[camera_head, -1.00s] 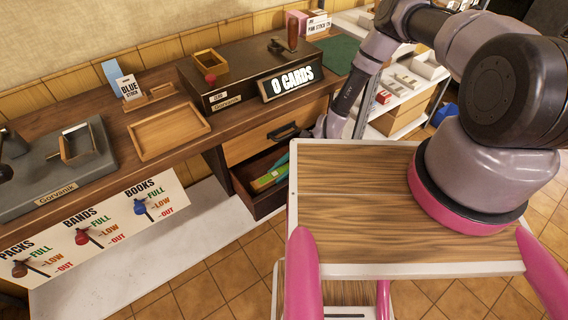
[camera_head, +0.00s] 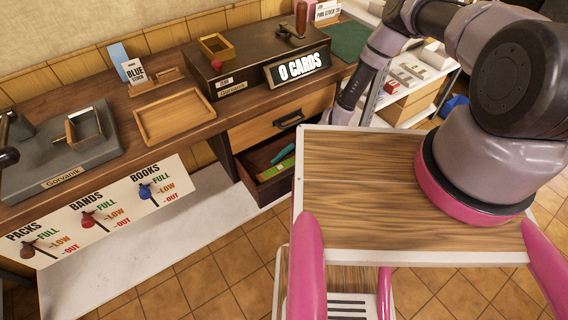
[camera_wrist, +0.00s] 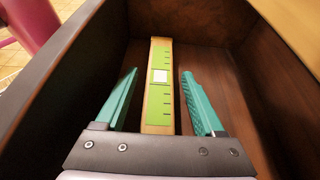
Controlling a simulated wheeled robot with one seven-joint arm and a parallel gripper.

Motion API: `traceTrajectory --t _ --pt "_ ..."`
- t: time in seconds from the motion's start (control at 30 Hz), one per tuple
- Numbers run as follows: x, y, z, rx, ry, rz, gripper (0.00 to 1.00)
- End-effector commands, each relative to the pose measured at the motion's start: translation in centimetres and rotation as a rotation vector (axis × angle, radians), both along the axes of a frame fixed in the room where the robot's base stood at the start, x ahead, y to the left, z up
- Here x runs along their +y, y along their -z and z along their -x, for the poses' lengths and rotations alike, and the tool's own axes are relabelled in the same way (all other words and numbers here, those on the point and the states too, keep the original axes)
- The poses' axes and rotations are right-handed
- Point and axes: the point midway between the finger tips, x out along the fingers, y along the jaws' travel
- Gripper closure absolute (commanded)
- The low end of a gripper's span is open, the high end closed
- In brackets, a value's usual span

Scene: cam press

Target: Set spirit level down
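The spirit level (camera_wrist: 159,110), a yellowish bar with a green face, black marks and a white square, lies in the open drawer. Its green face also shows in the head view (camera_head: 276,168). My gripper (camera_wrist: 158,73) reaches into the drawer with its teal fingers open, one on each side of the level. A gap shows between each finger and the level. In the head view a teal finger (camera_head: 283,152) shows just above the level, and the rest of my gripper is hidden.
The dark drawer walls (camera_wrist: 230,20) stand close around my gripper. The drawer handle (camera_head: 289,119) belongs to a closed drawer front above. On the bench are a wooden tray (camera_head: 148,133), a grey Gorvanik device (camera_head: 30,165) and a "0 CARDS" display (camera_head: 297,69). A white shelf stands behind my arm.

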Motion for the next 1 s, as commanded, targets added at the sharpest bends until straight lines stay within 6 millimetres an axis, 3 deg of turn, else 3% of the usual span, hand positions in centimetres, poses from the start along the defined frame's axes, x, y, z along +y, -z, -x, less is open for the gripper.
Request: traceTrajectory --t 0.3,0.47,0.8,1.0 --pt "0.0 -0.1 0.0 0.0 0.0 0.0 0.28" --pt "-0.2 -1.5 -0.2 -0.003 0.0 0.0 0.28" --pt "-5.7 -4.2 -4.5 -0.003 0.002 0.001 0.28" --pt "-8.0 -5.4 -6.1 -0.001 0.002 0.0 0.28"
